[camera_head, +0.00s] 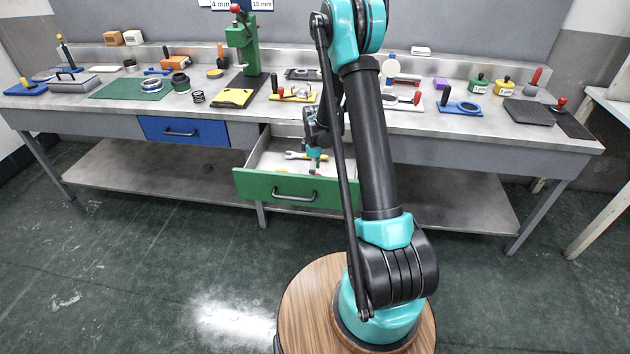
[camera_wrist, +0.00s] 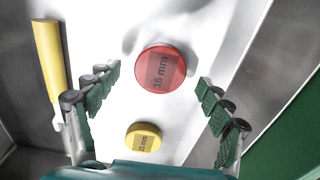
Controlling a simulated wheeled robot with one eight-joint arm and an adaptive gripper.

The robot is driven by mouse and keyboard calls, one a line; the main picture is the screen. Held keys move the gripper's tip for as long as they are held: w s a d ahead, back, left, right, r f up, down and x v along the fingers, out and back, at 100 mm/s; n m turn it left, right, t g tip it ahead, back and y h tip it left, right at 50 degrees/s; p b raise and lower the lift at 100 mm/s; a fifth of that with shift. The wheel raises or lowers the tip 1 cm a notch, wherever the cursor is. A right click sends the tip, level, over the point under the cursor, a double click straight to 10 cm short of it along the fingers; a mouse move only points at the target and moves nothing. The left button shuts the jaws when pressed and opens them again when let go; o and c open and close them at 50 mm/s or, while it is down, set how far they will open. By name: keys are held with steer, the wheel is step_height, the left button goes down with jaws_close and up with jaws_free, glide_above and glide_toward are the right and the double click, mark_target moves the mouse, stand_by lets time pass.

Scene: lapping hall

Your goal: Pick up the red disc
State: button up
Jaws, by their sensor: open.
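The red disc (camera_wrist: 161,69) lies in the open drawer with a dark label reading "16 mm". It shows in the wrist view, upper middle, ahead of and between my fingers. I cannot make it out clearly in the head view. My gripper (camera_wrist: 158,108) is open and empty, with a green-padded finger on each side. The disc is apart from both fingers. In the head view my gripper (camera_head: 313,150) hangs over the open green-fronted drawer (camera_head: 250,184) and hides part of its inside.
A yellow labelled disc (camera_wrist: 143,137) lies near the red one, closer to my gripper's base. A yellow-handled tool (camera_wrist: 48,62) lies at the left. The drawer's side walls are close. The bench (camera_head: 215,115) above holds many tools, including a green press (camera_head: 243,45).

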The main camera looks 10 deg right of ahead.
steer(key=shift+f, duration=0.65)
steer(key=shift+c, duration=0.6)
steer(key=c, duration=1.2)
steer(key=shift+o, duration=0.2)
steer(key=shift+r, duration=0.2)
